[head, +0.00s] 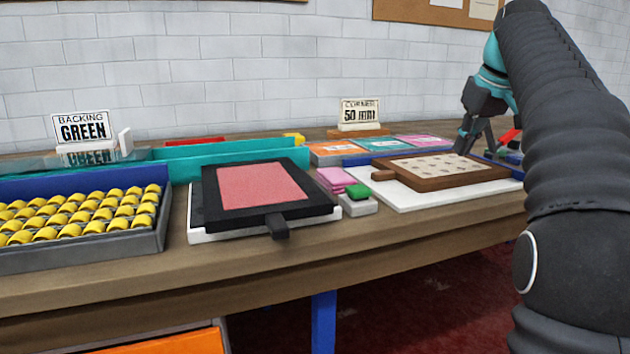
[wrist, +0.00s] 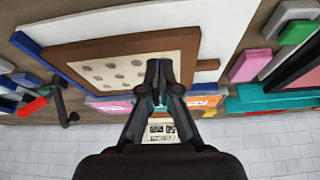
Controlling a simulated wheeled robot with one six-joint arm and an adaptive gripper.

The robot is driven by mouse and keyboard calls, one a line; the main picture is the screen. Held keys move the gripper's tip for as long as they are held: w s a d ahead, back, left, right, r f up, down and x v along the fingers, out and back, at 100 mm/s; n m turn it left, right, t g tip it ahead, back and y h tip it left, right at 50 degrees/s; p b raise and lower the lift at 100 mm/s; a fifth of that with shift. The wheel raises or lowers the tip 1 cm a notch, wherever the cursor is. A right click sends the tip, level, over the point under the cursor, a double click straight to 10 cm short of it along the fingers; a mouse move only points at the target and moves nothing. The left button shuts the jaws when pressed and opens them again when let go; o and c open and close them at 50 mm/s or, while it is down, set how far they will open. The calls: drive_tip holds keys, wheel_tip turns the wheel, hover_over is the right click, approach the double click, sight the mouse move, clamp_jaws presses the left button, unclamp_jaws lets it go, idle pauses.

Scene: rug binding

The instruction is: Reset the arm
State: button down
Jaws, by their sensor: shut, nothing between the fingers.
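My gripper (head: 466,135) is at the right of the head view, above the bench near the back right corner of a brown-framed board (head: 428,184). In the wrist view my gripper (wrist: 160,72) shows with its fingers together and nothing between them. The brown-framed board (wrist: 95,52), with a pale dotted face and a stub handle, lies on a white board (head: 395,199). My arm comes in from the right edge of the head view and hides part of the bench there.
Left on the bench (head: 380,249) are a tray of yellow rolls (head: 165,219), a black-framed pink panel (head: 215,210), and pink and green blocks (head: 358,192). Signs read "BACKING GREEN" (head: 80,128) and "50" (head: 360,114). A red-handled tool (wrist: 32,106) lies right of the board in the head view.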

drive_tip(key=s+a+f+m+h, duration=0.1)
drive_tip(key=s+a+f, duration=0.4)
drive_tip(key=s, duration=0.3)
drive_tip(key=s+a+f+m, duration=0.1)
drive_tip(key=s+a+f, duration=0.4)
drive_tip(key=s, duration=0.2)
drive_tip(key=s+a+f+m+t, duration=0.1)
drive_tip(key=s+a+f, duration=0.2)
drive_tip(key=s+f, duration=1.2)
wheel_tip(320, 180, down, 4)
drive_tip(key=shift+s+r, duration=0.25)
